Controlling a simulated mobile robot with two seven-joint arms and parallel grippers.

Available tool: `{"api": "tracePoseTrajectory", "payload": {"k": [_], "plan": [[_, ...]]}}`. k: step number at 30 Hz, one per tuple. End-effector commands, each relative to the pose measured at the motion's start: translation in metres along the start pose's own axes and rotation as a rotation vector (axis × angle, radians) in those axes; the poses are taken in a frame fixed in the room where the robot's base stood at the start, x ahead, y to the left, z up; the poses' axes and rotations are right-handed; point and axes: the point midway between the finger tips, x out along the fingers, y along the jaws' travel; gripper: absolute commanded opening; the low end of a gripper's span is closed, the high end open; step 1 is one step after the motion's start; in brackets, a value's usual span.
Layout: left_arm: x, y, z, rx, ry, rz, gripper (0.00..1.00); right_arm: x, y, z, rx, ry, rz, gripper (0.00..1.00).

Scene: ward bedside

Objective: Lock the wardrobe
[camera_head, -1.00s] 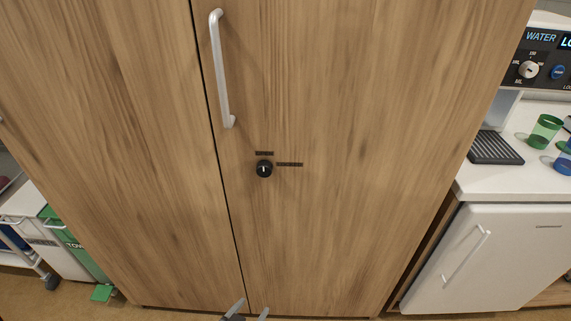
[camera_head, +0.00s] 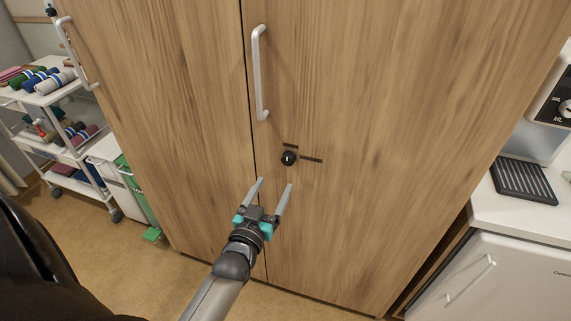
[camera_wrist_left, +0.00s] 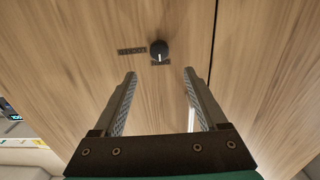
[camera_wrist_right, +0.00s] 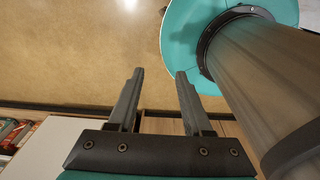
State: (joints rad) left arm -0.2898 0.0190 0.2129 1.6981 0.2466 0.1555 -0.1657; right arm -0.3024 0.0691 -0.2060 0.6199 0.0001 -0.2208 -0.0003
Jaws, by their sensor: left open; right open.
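The wooden wardrobe (camera_head: 400,130) stands ahead with both doors flush. Its black round lock knob (camera_head: 289,158) is on the right door, below the handle (camera_head: 260,75).
A trolley (camera_head: 62,100) with rolled cloths stands at the left, beside a green bin (camera_head: 135,190). At the right are a counter (camera_head: 500,212) with a drip tray (camera_head: 523,181) and a small white fridge (camera_head: 480,285). The floor before the wardrobe looks clear.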

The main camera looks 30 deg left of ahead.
Motion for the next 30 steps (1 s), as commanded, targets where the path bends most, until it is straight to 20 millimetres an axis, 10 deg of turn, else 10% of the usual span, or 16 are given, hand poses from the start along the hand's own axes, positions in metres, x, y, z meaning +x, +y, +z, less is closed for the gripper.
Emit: {"api": "tracePoseTrajectory", "payload": {"k": [15, 30], "plan": [[0.081, 0.0, 0.001, 0.0, 0.0, 0.0, 0.75, 0.01, 0.011, 0.001, 0.004, 0.002, 0.015, 0.5], [0.097, 0.0, 0.001, 0.001, -0.002, 0.001, 0.75, 0.012, 0.011, 0.001, 0.003, 0.002, 0.015, 0.5]]}}
